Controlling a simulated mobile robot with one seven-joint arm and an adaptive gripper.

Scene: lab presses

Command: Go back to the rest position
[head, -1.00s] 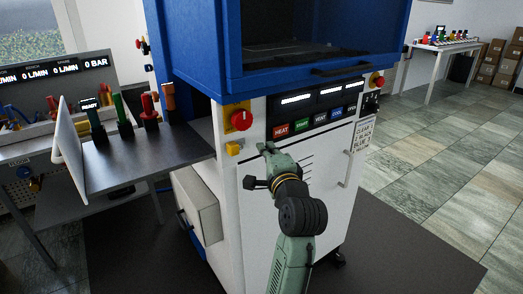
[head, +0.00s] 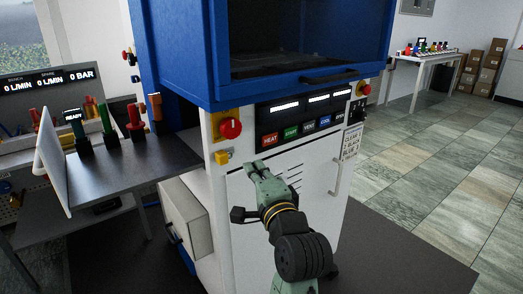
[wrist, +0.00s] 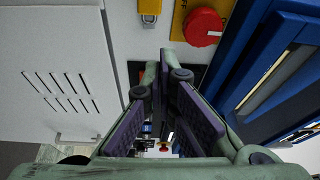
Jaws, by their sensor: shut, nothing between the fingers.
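My gripper (head: 258,168) is green and grey and shut, with nothing between its fingers. In the head view it is in front of the white lower front of the blue press (head: 190,50), just below the HEAT button (head: 270,139). I cannot tell how large the gap to the panel is. In the wrist view the gripper's dark-padded fingers (wrist: 163,62) point up the picture, with the red stop knob (wrist: 203,27) and a yellow block (wrist: 149,8) beyond. The red knob also shows in the head view (head: 230,128).
A grey side table (head: 140,165) with coloured upright handles stands left of the press. A white drawer box (head: 185,215) juts out below it. The vertical door handle (head: 337,177) is right of my gripper. Tiled floor (head: 430,170) on the right is clear.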

